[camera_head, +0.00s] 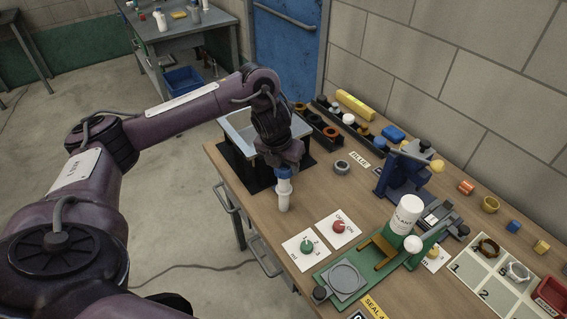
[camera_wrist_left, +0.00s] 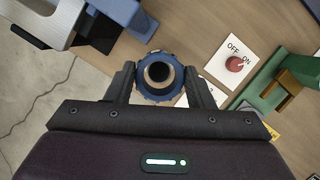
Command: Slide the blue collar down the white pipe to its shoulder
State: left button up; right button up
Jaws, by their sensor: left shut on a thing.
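The white pipe (camera_head: 284,197) stands upright near the left edge of the wooden workbench. The blue collar (camera_head: 284,173) is around its upper part, and white pipe shows below it. My left gripper (camera_head: 283,165) points down from above, with its fingers on the collar. In the left wrist view, the blue collar (camera_wrist_left: 145,93) sits between the two fingers (camera_wrist_left: 160,88), around the open pipe end. The gripper is shut on the collar. The pipe's shoulder cannot be made out clearly. My right gripper is not in view.
A grey ring (camera_head: 342,167) lies on the bench. The floor shows left of the bench edge.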

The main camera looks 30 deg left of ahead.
aim_at(283, 180)
pick_arm(q)
jog(key=shift+f, duration=0.15)
dwell(0.6)
jog(key=shift+f+b, duration=1.05)
jog(key=shift+f, duration=0.35)
jog(key=shift+f+b, duration=1.2)
jog(key=shift+f, duration=0.45)
jog(key=o, duration=1)
jog(key=p+v, duration=0.3)
jog(key=v, duration=0.4)
jog(key=shift+r, duration=0.1)
jog(key=shift+s+r, duration=0.2)
jog(key=shift+r, duration=0.15)
